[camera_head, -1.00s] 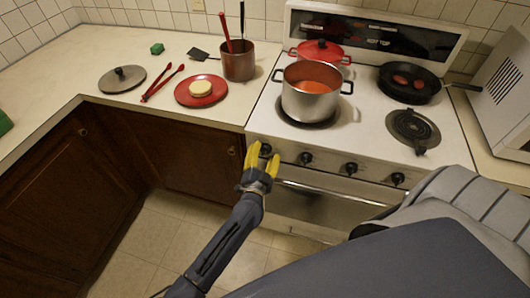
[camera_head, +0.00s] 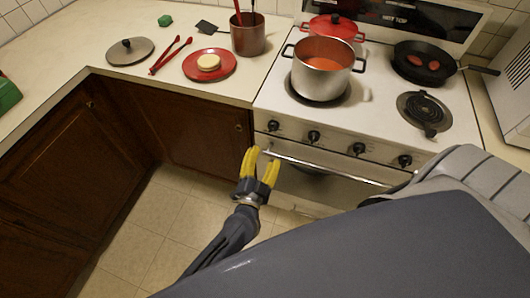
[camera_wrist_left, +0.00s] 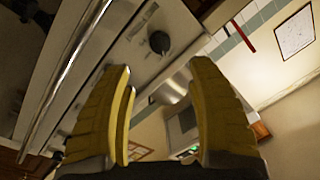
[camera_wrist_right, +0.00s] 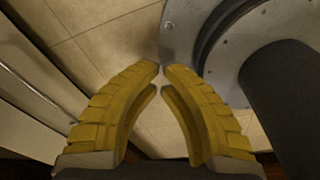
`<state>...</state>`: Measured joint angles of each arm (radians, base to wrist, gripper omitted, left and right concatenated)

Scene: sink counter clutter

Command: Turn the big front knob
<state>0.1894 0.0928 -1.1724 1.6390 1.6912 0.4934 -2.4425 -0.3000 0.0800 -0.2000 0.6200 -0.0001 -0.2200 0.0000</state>
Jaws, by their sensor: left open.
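A row of several black knobs runs along the stove's front panel: the leftmost knob (camera_head: 273,126), then others (camera_head: 314,136), (camera_head: 357,148) and (camera_head: 404,160). They look alike in size in the head view. My left gripper (camera_head: 262,157) is open and empty, just below and in front of the leftmost knob, apart from it. In the left wrist view, a black knob (camera_wrist_left: 160,42) shows on the panel beyond the open yellow fingers. My right gripper (camera_wrist_right: 162,68) shows only in its wrist view, empty, with its fingertips together above the floor.
The oven handle (camera_head: 320,170) runs below the knobs, close to my left gripper. A steel pot (camera_head: 320,82) of red food, a red pot (camera_head: 333,28) and a frying pan (camera_head: 424,66) stand on the stove. The floor (camera_head: 150,225) left of my arm is clear.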

